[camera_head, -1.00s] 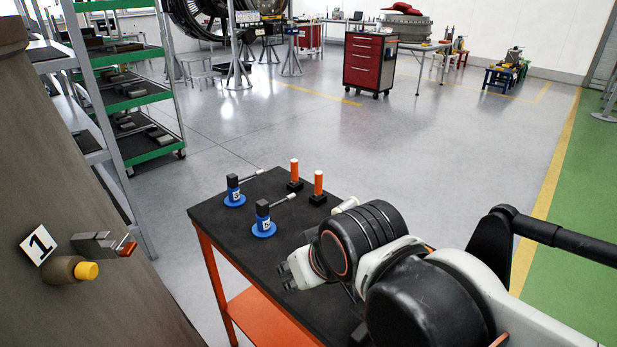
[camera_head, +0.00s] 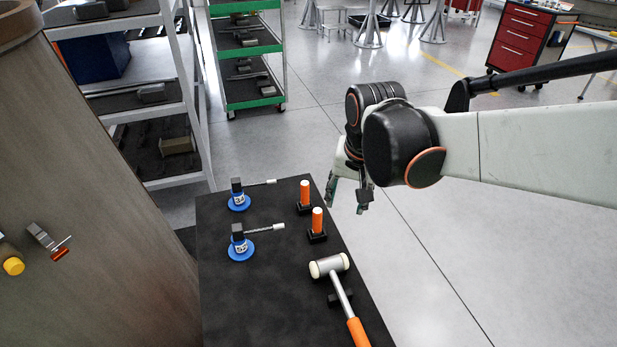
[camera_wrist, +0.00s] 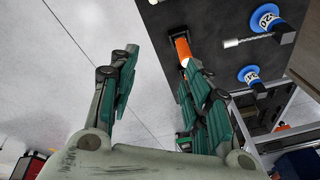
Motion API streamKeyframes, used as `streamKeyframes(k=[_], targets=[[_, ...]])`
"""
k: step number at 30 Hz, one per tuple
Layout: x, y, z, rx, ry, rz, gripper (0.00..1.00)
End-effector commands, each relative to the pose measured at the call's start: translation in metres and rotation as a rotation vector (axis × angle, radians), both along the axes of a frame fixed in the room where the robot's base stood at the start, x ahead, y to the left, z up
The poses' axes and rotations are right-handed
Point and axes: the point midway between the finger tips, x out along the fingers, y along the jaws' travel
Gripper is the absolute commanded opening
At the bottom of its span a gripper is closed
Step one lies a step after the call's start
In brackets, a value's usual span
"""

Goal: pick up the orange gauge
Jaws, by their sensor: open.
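Two orange cylinders stand upright in black bases on the black cart top in the head view, a nearer one (camera_head: 317,222) and a farther one (camera_head: 305,193). My gripper (camera_head: 347,198) is open and hangs beside the cart's right edge, to the right of both cylinders. In the wrist view, my gripper (camera_wrist: 160,85) has its green-padded fingers wide apart with bare floor between them. One orange cylinder (camera_wrist: 183,49) shows just beyond the right finger, which partly overlaps it. Which of the two it is, I cannot tell; the other is not clearly seen there.
Two blue round-based tools (camera_head: 239,203) (camera_head: 241,248) with rods stand left of the cylinders. A hammer (camera_head: 330,265) with an orange handle lies nearer on the cart top (camera_head: 265,305). Shelving (camera_head: 180,95) stands beyond the cart. The floor right of the cart is clear.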

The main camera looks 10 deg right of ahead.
Motion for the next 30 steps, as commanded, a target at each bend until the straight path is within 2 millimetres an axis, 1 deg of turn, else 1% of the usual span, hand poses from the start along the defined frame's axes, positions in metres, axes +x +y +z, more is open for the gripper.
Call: streamKeyframes(k=[1, 3, 9, 12, 16, 20, 22, 26, 30], targets=[[0.011, 0.007, 0.005, 0.004, 0.025, -0.018, 0.44], [0.023, 0.014, 0.003, 0.008, 0.061, -0.051, 0.44], [0.051, 0.036, -0.009, 0.009, 0.158, -0.141, 0.44], [0.06, 0.045, -0.017, 0.005, 0.196, -0.177, 0.44], [0.067, 0.052, -0.026, 0.0, 0.23, -0.211, 0.44], [0.07, 0.056, -0.033, -0.002, 0.245, -0.228, 0.44], [0.071, 0.056, -0.04, -0.003, 0.249, -0.232, 0.44], [0.071, 0.056, -0.063, -0.003, 0.249, -0.232, 0.44], [0.071, 0.056, -0.09, -0.003, 0.249, -0.232, 0.44]])
